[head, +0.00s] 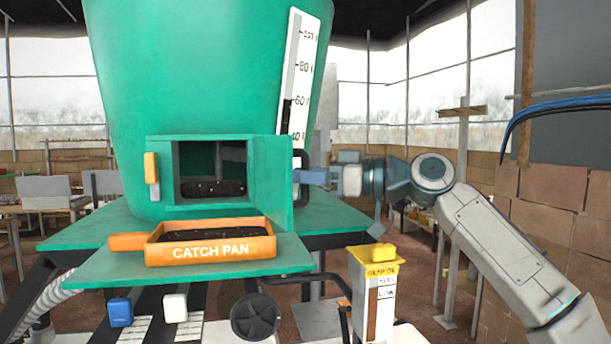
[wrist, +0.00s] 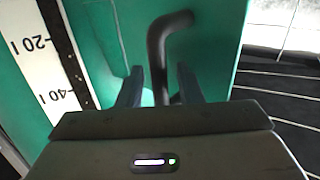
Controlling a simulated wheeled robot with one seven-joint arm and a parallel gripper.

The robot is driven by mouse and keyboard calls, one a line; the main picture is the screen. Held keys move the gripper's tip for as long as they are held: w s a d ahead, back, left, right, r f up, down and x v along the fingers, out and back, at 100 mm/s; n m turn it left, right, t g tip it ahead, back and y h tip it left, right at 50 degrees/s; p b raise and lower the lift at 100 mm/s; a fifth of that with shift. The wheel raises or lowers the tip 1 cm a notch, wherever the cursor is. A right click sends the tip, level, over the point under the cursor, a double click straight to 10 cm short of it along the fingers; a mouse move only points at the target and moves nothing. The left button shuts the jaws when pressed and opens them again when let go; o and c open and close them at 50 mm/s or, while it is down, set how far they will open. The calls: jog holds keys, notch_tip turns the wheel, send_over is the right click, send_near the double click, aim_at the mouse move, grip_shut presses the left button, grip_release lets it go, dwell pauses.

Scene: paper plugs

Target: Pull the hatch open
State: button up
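The hatch (head: 270,182) is a green door panel on the front of the green vat. It stands swung out to the right of a square opening (head: 213,165), which shows dark material inside. Its black bar handle (head: 300,160) is at the panel's right edge. My gripper (head: 306,177) is at this handle, reaching in from the right. In the wrist view the handle (wrist: 158,62) runs down between the two dark fingers (wrist: 160,86), with narrow gaps seen on both sides. The fingertips are partly hidden in the head view.
An orange catch pan (head: 210,251) with dark material sits on the green shelf below the opening. An orange-and-white latch-like piece (head: 152,175) is left of the opening. A yellow-topped post (head: 376,254) stands below my arm. A white scale (head: 299,75) rises above the hatch.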

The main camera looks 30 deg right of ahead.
jog(key=b+v, duration=0.2)
jog(key=v, duration=1.2)
jog(key=shift+w, duration=0.1)
